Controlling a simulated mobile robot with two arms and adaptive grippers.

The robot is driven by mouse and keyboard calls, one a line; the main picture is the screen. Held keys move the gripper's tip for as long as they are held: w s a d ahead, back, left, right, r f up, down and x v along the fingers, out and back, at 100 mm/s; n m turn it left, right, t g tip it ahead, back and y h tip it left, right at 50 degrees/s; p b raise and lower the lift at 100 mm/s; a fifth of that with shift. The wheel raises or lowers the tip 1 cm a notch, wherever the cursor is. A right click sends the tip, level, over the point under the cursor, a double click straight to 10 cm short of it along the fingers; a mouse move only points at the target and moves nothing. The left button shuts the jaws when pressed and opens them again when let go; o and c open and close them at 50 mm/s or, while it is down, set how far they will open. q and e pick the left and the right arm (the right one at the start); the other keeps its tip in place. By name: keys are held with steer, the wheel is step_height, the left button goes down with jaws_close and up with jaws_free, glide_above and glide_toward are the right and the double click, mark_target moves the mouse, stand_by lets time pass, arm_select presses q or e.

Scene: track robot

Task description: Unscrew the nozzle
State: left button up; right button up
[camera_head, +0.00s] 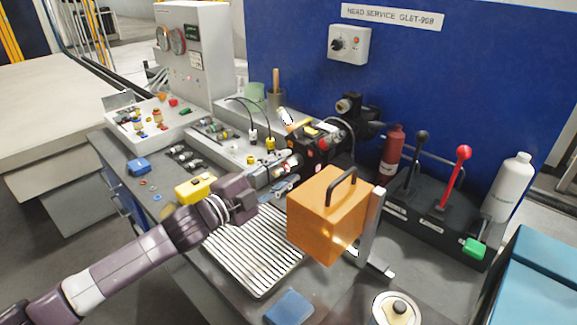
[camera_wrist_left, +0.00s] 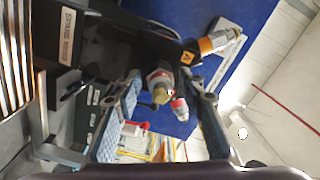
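The head unit (camera_head: 318,143) is a dark block with red and yellow parts on the bench, and a silver nozzle (camera_head: 288,165) sticks out of it toward my left gripper (camera_head: 276,181). In the left wrist view, the silver nozzle with a yellowish tip (camera_wrist_left: 160,82) lies between the two spread blue-grey fingers of my left gripper (camera_wrist_left: 168,98). The fingers stand apart on either side of it, and I see no clear contact. My right gripper is in neither view.
An orange box with a handle (camera_head: 325,215) stands right of my gripper, beside a slatted tray (camera_head: 250,255). A yellow block (camera_head: 195,188) is near my left wrist. Black and red levers (camera_head: 462,170) and a white bottle (camera_head: 510,187) stand at right.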

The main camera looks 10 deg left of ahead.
arm_select(q)
steer(key=m+p, duration=0.1)
steer(key=m, duration=0.5)
steer(key=shift+r, duration=0.15)
steer(key=m, duration=0.5)
steer(key=shift+p, duration=0.4)
steer(key=shift+c, duration=0.3)
jaws_close()
